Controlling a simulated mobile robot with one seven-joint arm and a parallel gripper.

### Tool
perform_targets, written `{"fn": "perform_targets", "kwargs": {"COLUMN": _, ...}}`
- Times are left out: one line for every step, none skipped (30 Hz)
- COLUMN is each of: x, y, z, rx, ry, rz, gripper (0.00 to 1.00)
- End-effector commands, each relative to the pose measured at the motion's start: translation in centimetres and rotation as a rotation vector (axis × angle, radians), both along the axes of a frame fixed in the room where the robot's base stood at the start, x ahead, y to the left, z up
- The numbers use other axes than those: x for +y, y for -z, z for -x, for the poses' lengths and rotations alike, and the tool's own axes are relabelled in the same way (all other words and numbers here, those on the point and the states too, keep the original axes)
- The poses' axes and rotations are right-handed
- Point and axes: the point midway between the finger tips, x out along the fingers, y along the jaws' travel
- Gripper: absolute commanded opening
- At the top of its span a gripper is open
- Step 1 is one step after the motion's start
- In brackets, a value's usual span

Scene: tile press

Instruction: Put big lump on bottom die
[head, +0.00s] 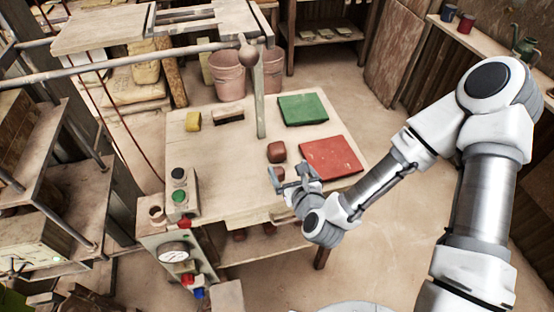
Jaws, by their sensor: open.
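A reddish-brown lump (277,151) sits on the table just left of the red board. A second reddish-brown lump (279,173) shows just in front of it, partly hidden by my gripper. The nearer one is too covered to compare their sizes surely. My gripper (289,178) is open at the table's front right, with its fingers over or beside the nearer lump. I cannot tell whether they touch it. I cannot pick out the bottom die for certain in this view.
A red board (331,158) and a green board (303,109) lie on the table (228,165). A yellow block (193,121) and a brush (229,115) lie at the back left. A control box (181,192) stands at the left edge. An upright post (260,100) rises behind. The table's middle left is clear.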

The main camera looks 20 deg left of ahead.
Motion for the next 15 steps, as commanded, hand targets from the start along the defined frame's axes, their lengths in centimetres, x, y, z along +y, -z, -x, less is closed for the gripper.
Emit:
{"fn": "perform_targets", "kwargs": {"x": 0.0, "y": 0.5, "z": -0.3, "rx": -0.004, "ry": 0.001, "rz": -0.001, "gripper": 1.00}}
{"fn": "perform_targets", "kwargs": {"x": 0.0, "y": 0.5, "z": -0.4, "rx": -0.004, "ry": 0.002, "rz": -0.001, "gripper": 1.00}}
{"fn": "perform_targets", "kwargs": {"x": 0.0, "y": 0.5, "z": -0.6, "rx": -0.005, "ry": 0.003, "rz": -0.002, "gripper": 1.00}}
{"fn": "perform_targets", "kwargs": {"x": 0.0, "y": 0.5, "z": -0.7, "rx": -0.005, "ry": 0.004, "rz": -0.001, "gripper": 1.00}}
{"fn": "perform_targets", "kwargs": {"x": 0.1, "y": 0.6, "z": -0.8, "rx": -0.004, "ry": 0.003, "rz": -0.002, "gripper": 1.00}}
{"fn": "perform_targets", "kwargs": {"x": 0.1, "y": 0.6, "z": -0.9, "rx": -0.006, "ry": 0.004, "rz": -0.002, "gripper": 1.00}}
{"fn": "perform_targets", "kwargs": {"x": 0.2, "y": 0.6, "z": -1.0, "rx": -0.005, "ry": 0.004, "rz": -0.003, "gripper": 1.00}}
{"fn": "perform_targets", "kwargs": {"x": 0.2, "y": 0.6, "z": -1.1, "rx": -0.005, "ry": 0.003, "rz": -0.003, "gripper": 1.00}}
{"fn": "perform_targets", "kwargs": {"x": 0.3, "y": 0.7, "z": -1.2, "rx": -0.006, "ry": 0.004, "rz": -0.002, "gripper": 1.00}}
{"fn": "perform_targets", "kwargs": {"x": 0.3, "y": 0.7, "z": -1.2, "rx": -0.005, "ry": 0.004, "rz": -0.003, "gripper": 1.00}}
{"fn": "perform_targets", "kwargs": {"x": 0.3, "y": 0.7, "z": -1.3, "rx": -0.005, "ry": 0.004, "rz": -0.003, "gripper": 1.00}}
{"fn": "perform_targets", "kwargs": {"x": 0.4, "y": 0.7, "z": -1.4, "rx": -0.005, "ry": 0.004, "rz": -0.003, "gripper": 1.00}}
{"fn": "perform_targets", "kwargs": {"x": 0.4, "y": 0.8, "z": -1.5, "rx": -0.007, "ry": 0.004, "rz": -0.002, "gripper": 1.00}}
{"fn": "perform_targets", "kwargs": {"x": 0.4, "y": 0.8, "z": -1.5, "rx": -0.006, "ry": 0.004, "rz": -0.002, "gripper": 1.00}}
{"fn": "perform_targets", "kwargs": {"x": 0.5, "y": 0.8, "z": -1.5, "rx": -0.005, "ry": 0.004, "rz": -0.003, "gripper": 1.00}}
